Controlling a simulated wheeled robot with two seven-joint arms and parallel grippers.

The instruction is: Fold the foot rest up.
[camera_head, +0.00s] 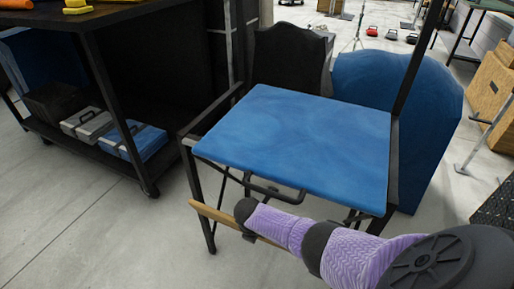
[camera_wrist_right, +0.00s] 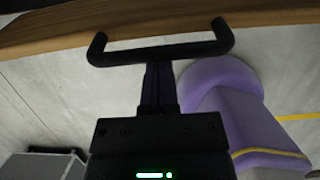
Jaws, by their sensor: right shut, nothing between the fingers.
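The wooden foot rest (camera_head: 225,220) is a narrow tan board low at the front of a black-framed chair with a blue seat (camera_head: 300,140). My right arm crosses in front of the board and hides much of it. In the right wrist view the foot rest's wooden edge (camera_wrist_right: 140,25) runs across the top. My right gripper (camera_wrist_right: 160,75) is shut and empty, just short of the wood. A black bar with bent ends (camera_wrist_right: 160,52) shows at its tips; I cannot tell whether it touches the board. My left gripper is out of view.
A black shelf cart (camera_head: 130,110) with cases on its lower shelf stands left of the chair. A blue panel (camera_head: 425,120) stands behind the chair on the right. Wooden boxes (camera_head: 490,95) stand at the far right. The grey floor (camera_head: 80,220) at front left is clear.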

